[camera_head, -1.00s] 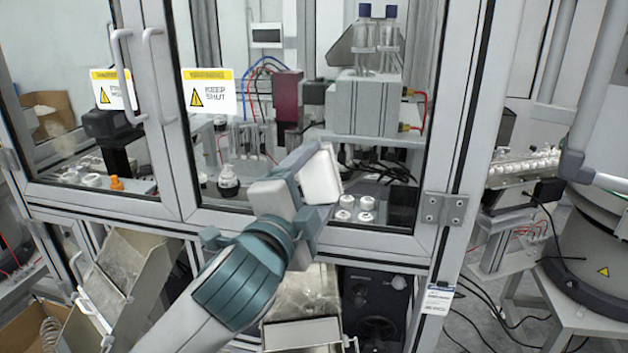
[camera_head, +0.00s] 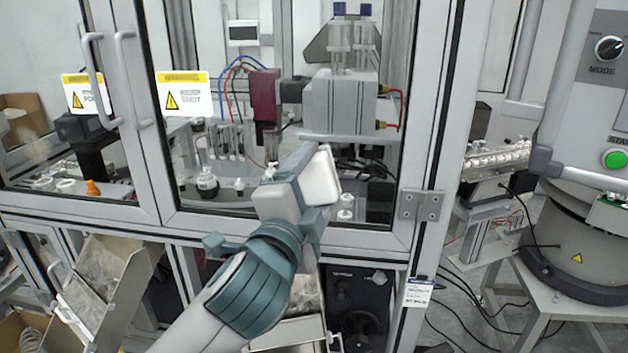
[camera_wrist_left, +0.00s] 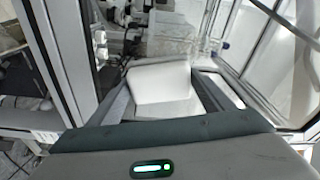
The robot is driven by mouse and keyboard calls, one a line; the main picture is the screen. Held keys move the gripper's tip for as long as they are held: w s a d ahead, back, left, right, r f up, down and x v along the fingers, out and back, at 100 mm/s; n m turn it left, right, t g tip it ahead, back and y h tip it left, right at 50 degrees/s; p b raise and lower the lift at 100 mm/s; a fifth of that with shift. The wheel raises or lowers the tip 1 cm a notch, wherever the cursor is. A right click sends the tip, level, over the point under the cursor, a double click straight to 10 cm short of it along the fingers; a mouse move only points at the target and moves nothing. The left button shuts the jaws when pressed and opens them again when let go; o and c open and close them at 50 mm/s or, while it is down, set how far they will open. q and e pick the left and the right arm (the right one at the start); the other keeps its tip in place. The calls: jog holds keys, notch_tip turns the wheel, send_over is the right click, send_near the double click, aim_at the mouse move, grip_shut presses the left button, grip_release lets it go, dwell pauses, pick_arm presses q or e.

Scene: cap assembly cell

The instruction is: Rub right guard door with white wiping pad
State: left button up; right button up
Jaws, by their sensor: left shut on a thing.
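The white wiping pad (camera_head: 320,178) is a rounded white block. My left gripper (camera_head: 303,190) is shut on it and holds it up in front of the lower part of the right guard door (camera_head: 290,120). The pad also shows between the fingers in the left wrist view (camera_wrist_left: 160,82). The door is a clear pane in a grey metal frame, standing shut, with a yellow and white warning label (camera_head: 184,94) and an upright handle at its left edge. I cannot tell whether the pad touches the pane. My right gripper is not in view.
A hinge (camera_head: 420,205) joins the door to the right post. The left guard door (camera_head: 60,110) has its own handle. A round feeder bowl (camera_head: 575,240) and a control panel with a green button (camera_head: 615,160) stand at the right. A metal chute (camera_head: 110,285) sits below left.

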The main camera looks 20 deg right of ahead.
pick_arm(q)
jog(key=shift+w, duration=0.1)
dwell(0.3)
jog(key=shift+w+a+p, duration=0.3)
jog(key=shift+w+a, duration=0.2)
jog(key=shift+a, duration=0.25)
jog(key=shift+w+a+p, duration=0.3)
jog(key=shift+w+a, duration=0.15)
jog(key=shift+a, duration=0.3)
jog(key=shift+w+a+p, duration=0.3)
jog(key=shift+w+a, duration=0.25)
jog(key=shift+a, duration=0.2)
jog(key=shift+w+a+p, duration=0.25)
jog(key=shift+w+a, duration=0.25)
jog(key=shift+a, duration=0.25)
jog(key=shift+r, duration=0.2)
notch_tip(320, 180, up, 2)
jog(key=shift+r+p, duration=0.15)
jog(key=shift+p, duration=1)
jog(key=shift+r, duration=0.2)
